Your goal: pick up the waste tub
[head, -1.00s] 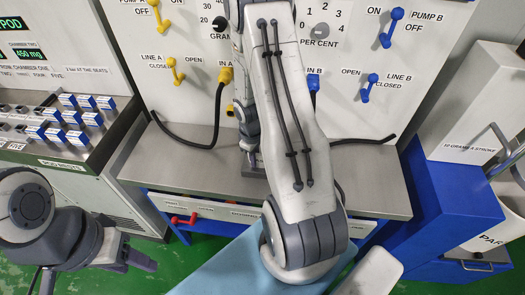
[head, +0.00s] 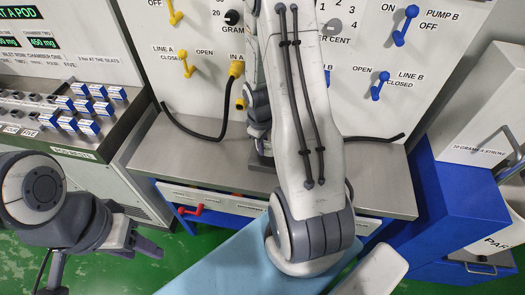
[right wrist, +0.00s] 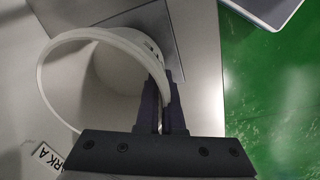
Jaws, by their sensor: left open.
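The waste tub, a white round open tub (right wrist: 112,84), fills the left middle of the right wrist view. My right gripper (right wrist: 163,82) has its two dark fingers close together, one on each side of the tub's wall at the rim, and appears shut on it. In the head view my right arm hides the tub and this gripper.
A steel bench (head: 376,180) stands below the panel with levers and hoses. A blue cabinet (head: 462,205) stands at right, a console with blue-and-white blocks (head: 88,127) at left. Green floor (right wrist: 270,110) shows beside the bench.

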